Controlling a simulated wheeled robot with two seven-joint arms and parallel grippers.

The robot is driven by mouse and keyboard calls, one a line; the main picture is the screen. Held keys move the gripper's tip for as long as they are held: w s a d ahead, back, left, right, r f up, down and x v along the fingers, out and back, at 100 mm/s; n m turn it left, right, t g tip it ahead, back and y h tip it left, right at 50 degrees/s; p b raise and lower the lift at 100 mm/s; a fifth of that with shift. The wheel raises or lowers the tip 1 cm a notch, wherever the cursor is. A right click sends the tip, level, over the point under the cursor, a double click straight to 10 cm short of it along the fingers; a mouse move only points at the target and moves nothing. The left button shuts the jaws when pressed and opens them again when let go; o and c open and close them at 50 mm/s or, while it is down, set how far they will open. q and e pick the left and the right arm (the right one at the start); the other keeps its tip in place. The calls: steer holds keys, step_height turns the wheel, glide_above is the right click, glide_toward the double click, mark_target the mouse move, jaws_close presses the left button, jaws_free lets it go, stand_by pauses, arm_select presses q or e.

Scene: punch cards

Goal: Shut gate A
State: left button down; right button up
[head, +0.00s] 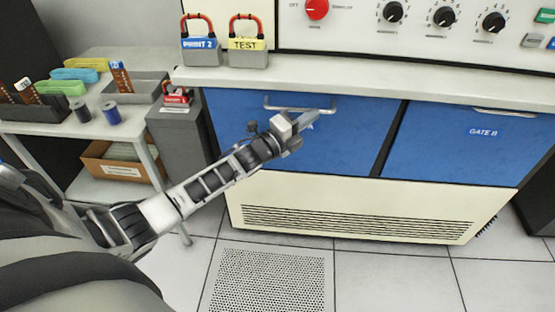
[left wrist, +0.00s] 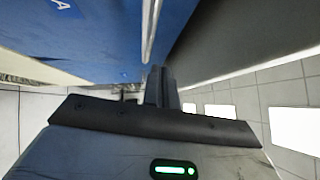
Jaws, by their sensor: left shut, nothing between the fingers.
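Gate A (head: 353,138) is the left blue panel under the counter in the head view, with a silver bar handle (head: 283,107) along its top. Its label is mostly hidden by my gripper. I cannot tell whether the gate is fully shut. My left gripper (head: 312,118) is shut and empty, in front of the panel's upper middle, close to the handle. The left wrist view shows the blue panel (left wrist: 95,40) with a letter A, the handle (left wrist: 150,28) and my shut fingers (left wrist: 161,86) near the handle's end. Contact cannot be told. My right gripper is out of view.
Gate B (head: 455,150) is the blue panel to the right, past a dark gap. The white counter (head: 370,78) overhangs above, with padlocked TEST (head: 246,48) and blue-labelled (head: 201,50) blocks on it. A side table with trays stands left. The tiled floor in front is clear.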

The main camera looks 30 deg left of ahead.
arm_select(q)
steer(key=s+d+v, duration=0.1)
steer(key=v, duration=1)
steer(key=s+d+f+n+g+y, duration=0.2)
steer(key=s+d+f+n+g, duration=0.2)
steer(key=s+d+f+n, duration=0.3)
steer(key=s+d+f+n+g+y, duration=0.1)
steer(key=s+d+f+n+g, duration=0.3)
steer(key=s+n, duration=0.9)
steer(key=d+f+n, duration=0.1)
steer(key=d+f, duration=0.1)
steer(key=d, duration=0.1)
steer(key=shift+d+f+y+b, duration=0.25)
steer(key=shift+f+y+b, duration=0.1)
steer(key=shift+f+y, duration=0.05)
